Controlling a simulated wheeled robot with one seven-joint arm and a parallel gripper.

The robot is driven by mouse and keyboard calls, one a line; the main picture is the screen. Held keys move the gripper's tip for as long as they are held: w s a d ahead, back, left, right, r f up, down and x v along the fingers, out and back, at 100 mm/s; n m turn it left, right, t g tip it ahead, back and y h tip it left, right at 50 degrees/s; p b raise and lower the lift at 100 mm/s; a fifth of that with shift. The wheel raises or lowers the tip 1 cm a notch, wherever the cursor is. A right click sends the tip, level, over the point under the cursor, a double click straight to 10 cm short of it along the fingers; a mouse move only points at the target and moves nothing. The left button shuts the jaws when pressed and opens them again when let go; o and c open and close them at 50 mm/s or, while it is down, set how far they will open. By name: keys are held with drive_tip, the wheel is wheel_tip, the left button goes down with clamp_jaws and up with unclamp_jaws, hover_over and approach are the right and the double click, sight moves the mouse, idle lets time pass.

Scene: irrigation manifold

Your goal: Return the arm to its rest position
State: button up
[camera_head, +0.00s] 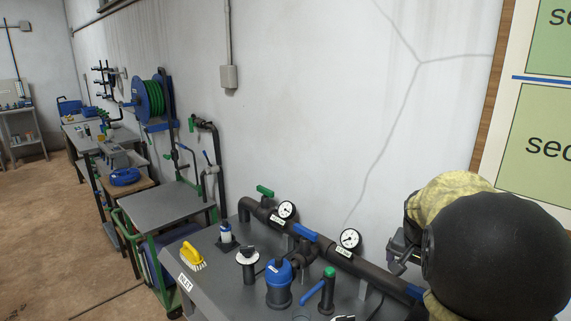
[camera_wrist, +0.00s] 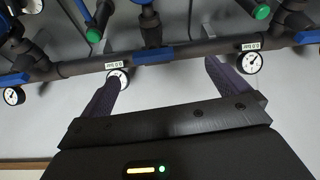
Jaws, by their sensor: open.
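My gripper (camera_wrist: 164,70) is open in the wrist view, its two dark ribbed fingers wide apart with nothing held between them. Beyond the fingers runs the dark manifold pipe (camera_wrist: 195,50) with a blue sleeve (camera_wrist: 153,57); whether the fingertips touch it cannot be told. In the head view my gripper (camera_head: 399,258) shows at the right, partly hidden by my black and yellow arm links. It is near the right end of the manifold pipe (camera_head: 366,270), close to the wall.
The grey bench (camera_head: 205,268) carries a yellow brush (camera_head: 192,257), a blue-topped canister (camera_head: 279,283) and a blue-handled valve (camera_head: 313,292). Two gauges (camera_head: 287,209) (camera_head: 350,239) stand on the pipe. A framed board (camera_head: 535,120) hangs at right. Floor at left (camera_head: 60,220) is clear.

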drive_tip(key=s+a+f+n+y+p, duration=0.1)
drive_tip(key=s+a+f+n, duration=0.3)
drive_tip(key=s+a, duration=0.3)
drive_tip(key=s+a+f+n+y+p, duration=0.1)
drive_tip(key=s+a+f+n, duration=0.3)
drive_tip(key=s+a, duration=0.3)
drive_tip(key=a, duration=0.3)
drive_tip(key=shift+s+a+n+y, duration=0.25)
drive_tip(key=shift+a+n+y, duration=0.05)
drive_tip(key=shift+a, duration=0.05)
